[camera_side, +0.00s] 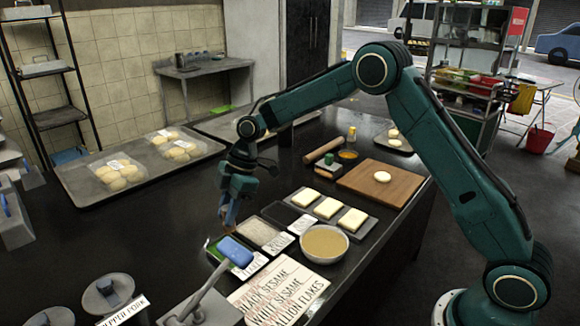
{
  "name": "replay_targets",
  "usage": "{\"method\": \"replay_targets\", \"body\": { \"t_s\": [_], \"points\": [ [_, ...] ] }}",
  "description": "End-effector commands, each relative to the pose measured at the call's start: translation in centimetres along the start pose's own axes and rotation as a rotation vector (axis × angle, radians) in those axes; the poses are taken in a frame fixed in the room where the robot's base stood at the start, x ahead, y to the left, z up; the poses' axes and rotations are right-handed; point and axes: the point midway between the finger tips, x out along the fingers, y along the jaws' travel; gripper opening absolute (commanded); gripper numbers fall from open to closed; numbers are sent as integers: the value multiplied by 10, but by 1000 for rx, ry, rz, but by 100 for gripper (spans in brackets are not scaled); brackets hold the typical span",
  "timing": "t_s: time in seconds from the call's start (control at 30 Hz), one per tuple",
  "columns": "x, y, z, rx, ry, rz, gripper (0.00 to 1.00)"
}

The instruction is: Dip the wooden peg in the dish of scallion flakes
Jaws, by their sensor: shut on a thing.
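My gripper (231,203) points down near the left end of the row of dishes. It is shut on the wooden peg (228,222), a small brownish piece at the fingertips, mostly hidden by the fingers. The dish of scallion flakes (213,246) is the green-filled tray at the left of the row, partly covered from this view by a blue handle. The peg shows just above and beside this dish in the picture; I cannot tell whether it touches the flakes.
A blue-gripped metal handle (236,251) rises in front of the scallion dish. Right of it are white sesame (258,232) and black sesame (282,214) dishes, a bowl of batter (324,243), dough slabs (327,208) on a tray and a wooden board (362,182).

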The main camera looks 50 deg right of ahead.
Motion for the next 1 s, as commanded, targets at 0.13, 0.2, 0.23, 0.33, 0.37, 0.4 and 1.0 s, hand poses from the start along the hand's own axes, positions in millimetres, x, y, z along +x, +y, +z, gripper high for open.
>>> {"method": "replay_targets", "body": {
  "t_s": [0.13,0.2,0.23,0.33,0.37,0.4,1.0],
  "points": [
    [3,1,-7,0,1,0,4],
    [3,2,-8,0,1,0,4],
    [3,2,-8,0,1,0,4],
    [4,2,-7,0,1,0,4],
    [4,1,-7,1,1,0,4],
    [5,1,-6,1,2,0,4],
    [41,1,9,1,2,-2,4]
  ]
}}
